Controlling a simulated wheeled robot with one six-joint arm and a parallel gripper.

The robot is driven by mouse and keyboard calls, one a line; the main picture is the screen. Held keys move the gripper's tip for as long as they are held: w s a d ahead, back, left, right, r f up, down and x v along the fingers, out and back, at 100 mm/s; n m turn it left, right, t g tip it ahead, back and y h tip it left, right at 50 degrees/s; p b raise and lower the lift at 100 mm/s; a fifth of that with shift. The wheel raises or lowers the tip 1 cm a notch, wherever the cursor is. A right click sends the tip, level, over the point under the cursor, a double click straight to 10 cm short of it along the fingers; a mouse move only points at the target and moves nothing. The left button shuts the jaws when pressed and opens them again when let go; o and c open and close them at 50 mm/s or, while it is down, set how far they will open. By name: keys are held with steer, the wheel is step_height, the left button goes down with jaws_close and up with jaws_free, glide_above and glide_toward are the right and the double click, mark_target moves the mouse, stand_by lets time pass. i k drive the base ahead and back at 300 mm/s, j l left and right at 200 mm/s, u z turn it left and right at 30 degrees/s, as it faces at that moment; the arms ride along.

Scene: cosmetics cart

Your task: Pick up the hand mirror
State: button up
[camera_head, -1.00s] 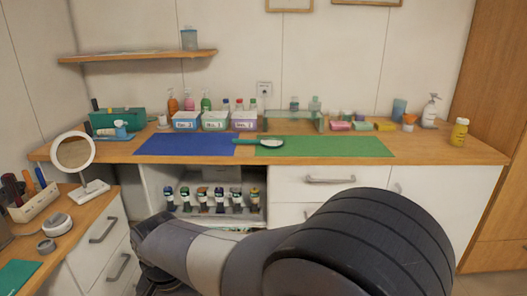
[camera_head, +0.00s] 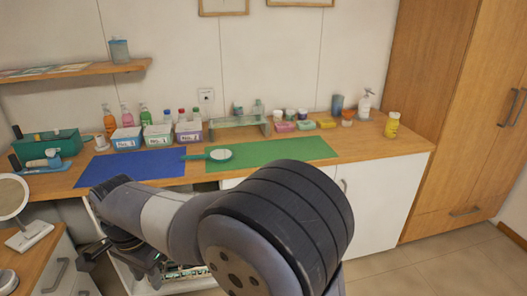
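The hand mirror (camera_head: 220,155) lies flat on the wooden counter. Its round head rests on the green mat (camera_head: 283,151), and its green handle (camera_head: 194,157) points left toward the blue mat (camera_head: 135,168). My gripper (camera_head: 125,272) is at the lower left, in front of the counter and below its top, well short of the mirror. Its dark fingers are small and partly hidden by my arm, so I cannot tell whether it is open. Nothing touches the mirror.
Boxes (camera_head: 158,137) and bottles (camera_head: 145,117) stand behind the mats. A low clear stand (camera_head: 238,127) is behind the mirror. A round standing mirror (camera_head: 12,199) is at the left edge, and a yellow bottle (camera_head: 391,124) at right. The green mat's right part is clear.

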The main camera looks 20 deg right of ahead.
mark_target(220, 155)
steer(key=i+j+z, duration=0.2)
steer(key=z, duration=0.25)
steer(key=i+j+z, duration=0.5)
steer(key=j+z, duration=0.15)
steer(key=z, duration=0.2)
steer(key=i+j+z, duration=0.15)
steer(key=j+z, duration=0.25)
steer(key=i+j, duration=0.1)
steer(key=j, duration=0.4)
steer(key=i+j+z, duration=0.1)
steer(key=j, duration=0.45)
steer(key=i+j, duration=0.1)
steer(key=j, duration=0.4)
